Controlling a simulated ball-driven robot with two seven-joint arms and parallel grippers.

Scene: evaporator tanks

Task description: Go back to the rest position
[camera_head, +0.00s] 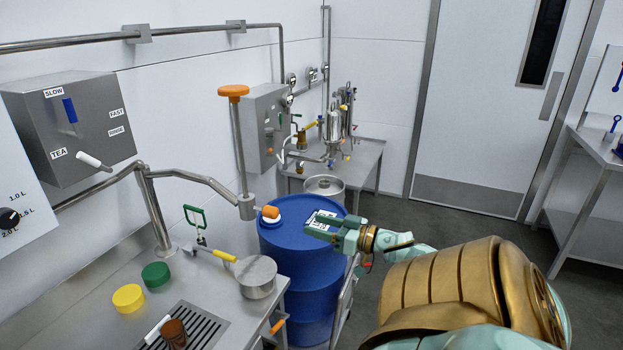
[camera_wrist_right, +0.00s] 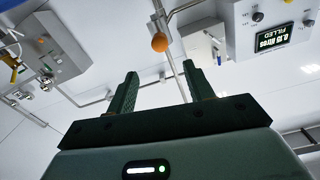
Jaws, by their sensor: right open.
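My right gripper (camera_head: 320,224) reaches in from the right in the head view, over the near right part of the blue drum (camera_head: 296,238) top. In the right wrist view its two fingers (camera_wrist_right: 160,76) stand apart with nothing between them. Behind them there, an orange knob (camera_wrist_right: 160,42) on a metal rod shows. My left gripper is not in the head view.
On the steel counter at left are a yellow disc (camera_head: 128,297), a green disc (camera_head: 155,274) and a steel pot (camera_head: 256,275). An orange-topped lever (camera_head: 233,91) stands beside the drum. A small steel table (camera_head: 360,160) is behind. Open floor lies before the door.

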